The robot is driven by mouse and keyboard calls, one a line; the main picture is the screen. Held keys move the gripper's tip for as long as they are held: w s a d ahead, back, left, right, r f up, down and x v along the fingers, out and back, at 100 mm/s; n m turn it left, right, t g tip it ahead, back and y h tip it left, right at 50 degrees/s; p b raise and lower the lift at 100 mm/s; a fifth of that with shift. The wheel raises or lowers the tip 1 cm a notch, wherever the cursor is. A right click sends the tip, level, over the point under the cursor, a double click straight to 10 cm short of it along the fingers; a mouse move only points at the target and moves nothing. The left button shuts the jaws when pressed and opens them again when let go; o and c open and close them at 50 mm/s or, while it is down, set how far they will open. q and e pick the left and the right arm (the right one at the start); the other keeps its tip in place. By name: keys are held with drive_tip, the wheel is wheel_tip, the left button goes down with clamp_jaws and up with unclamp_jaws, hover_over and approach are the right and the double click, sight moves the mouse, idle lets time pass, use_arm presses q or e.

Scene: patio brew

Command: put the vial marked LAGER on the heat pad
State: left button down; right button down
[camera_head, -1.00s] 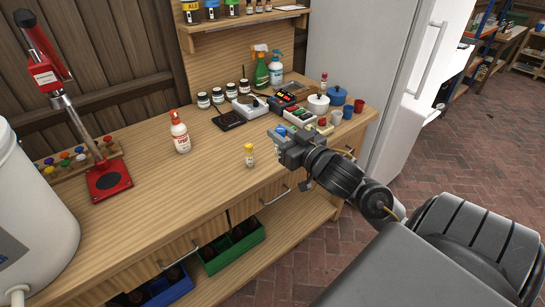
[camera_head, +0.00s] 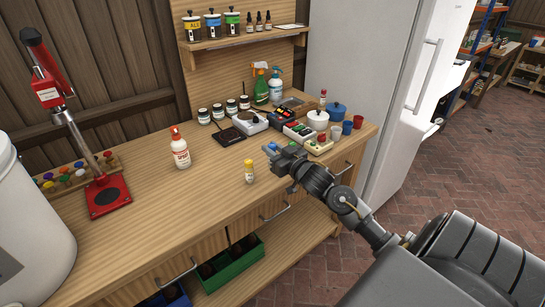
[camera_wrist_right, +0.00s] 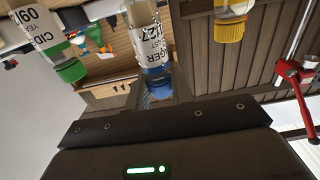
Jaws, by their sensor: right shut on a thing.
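The LAGER vial has a blue cap and a white label, partly readable in the right wrist view (camera_wrist_right: 153,50). My right gripper (camera_head: 272,155) is shut on it at the counter's front edge; the blue cap shows at the jaws. I cannot tell whether the vial touches the counter. A green-capped vial marked CIDER (camera_wrist_right: 50,40) is beside it in the wrist view. A yellow-capped vial (camera_head: 249,172) stands upright on the counter, left of the gripper. A flat black pad (camera_head: 228,137), perhaps the heat pad, lies farther back, bare on top. My left gripper is not in view.
A white device with a round top (camera_head: 249,123) stands right of the black pad, with small jars (camera_head: 218,112) behind. A white bottle (camera_head: 180,150) and a red-based stand (camera_head: 107,195) are to the left. The counter (camera_head: 205,195) between bottle and yellow-capped vial is clear.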

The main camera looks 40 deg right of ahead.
drive_tip(key=f+p, duration=0.1)
drive_tip(key=f, duration=0.2)
drive_tip(key=shift+w+d+p, duration=0.2)
drive_tip(key=shift+w+p, duration=0.15)
drive_tip(key=shift+f, duration=0.2)
drive_tip(key=shift+s, duration=0.1)
drive_tip(key=shift+f, duration=0.1)
drive_tip(key=shift+f, duration=0.1)
drive_tip(key=c, duration=1.2)
unclamp_jaws()
